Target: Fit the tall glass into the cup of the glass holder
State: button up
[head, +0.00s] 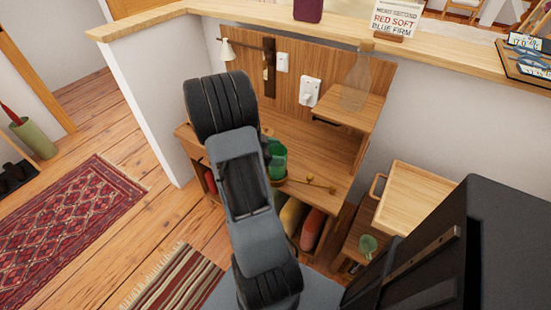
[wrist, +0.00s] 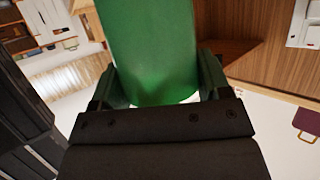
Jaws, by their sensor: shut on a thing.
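The tall glass is green and see-through. It fills the upper middle of the wrist view (wrist: 152,45), between the two fingers of my gripper (wrist: 158,82), which is shut on it. In the head view the glass (head: 278,160) shows just right of my arm, over the wooden desk; my arm hides the gripper there. A brass-coloured piece with a round part and a thin rod (head: 310,184) lies below the glass in that view. It may be the glass holder; I cannot tell whether the glass touches it or is inside its cup.
A clear bottle (head: 356,85) stands on the raised wooden shelf (head: 348,108) right of the glass. A small wooden cart (head: 415,195) stands at right, with a green vessel (head: 368,245) lower down.

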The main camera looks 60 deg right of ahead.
jog(key=shift+f, duration=1.1)
jog(key=shift+f, duration=0.1)
jog(key=shift+f, duration=0.15)
jog(key=o, duration=1.3)
